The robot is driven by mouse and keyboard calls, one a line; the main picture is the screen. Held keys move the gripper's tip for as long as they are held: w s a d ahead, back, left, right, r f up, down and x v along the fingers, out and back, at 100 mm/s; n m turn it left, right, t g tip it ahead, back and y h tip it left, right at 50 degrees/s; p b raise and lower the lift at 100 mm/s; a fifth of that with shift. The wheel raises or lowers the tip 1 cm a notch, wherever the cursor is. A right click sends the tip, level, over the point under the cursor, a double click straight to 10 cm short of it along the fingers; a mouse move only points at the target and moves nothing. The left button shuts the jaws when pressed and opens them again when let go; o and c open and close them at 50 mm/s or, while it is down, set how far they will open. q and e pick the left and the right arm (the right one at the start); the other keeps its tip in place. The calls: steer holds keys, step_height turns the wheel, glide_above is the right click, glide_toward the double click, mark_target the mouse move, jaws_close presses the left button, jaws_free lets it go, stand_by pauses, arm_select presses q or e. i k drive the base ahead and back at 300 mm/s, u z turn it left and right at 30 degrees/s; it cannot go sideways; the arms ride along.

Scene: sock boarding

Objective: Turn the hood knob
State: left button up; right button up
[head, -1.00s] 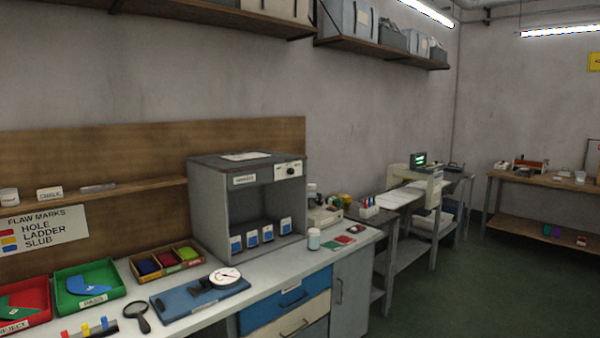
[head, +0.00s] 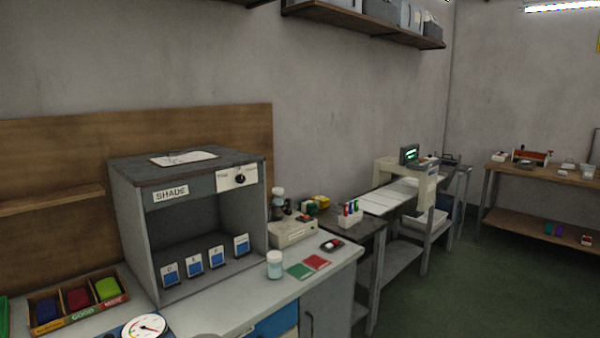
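The hood is a grey open-fronted box labelled SHADE (head: 128,215) on the bench at the left of the head view. Its black round knob (head: 240,179) sits on a white panel (head: 228,182) at the upper right of the front. A light mark shows on the knob, but its exact setting is too small to read. Several blue-and-white cards stand inside the hood on its floor. Neither of my grippers is in view.
A white-lidded jar (head: 274,265) and green and red swatches (head: 300,272) lie on the bench right of the hood. A compartment tray (head: 45,322) and a round dial gauge (head: 144,327) are at the front left. Green floor (head: 450,290) is open at right.

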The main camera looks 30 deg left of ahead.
mark_target(240, 178)
steer(key=u, duration=0.15)
steer(key=i, duration=1.25)
steer(key=u, duration=0.65)
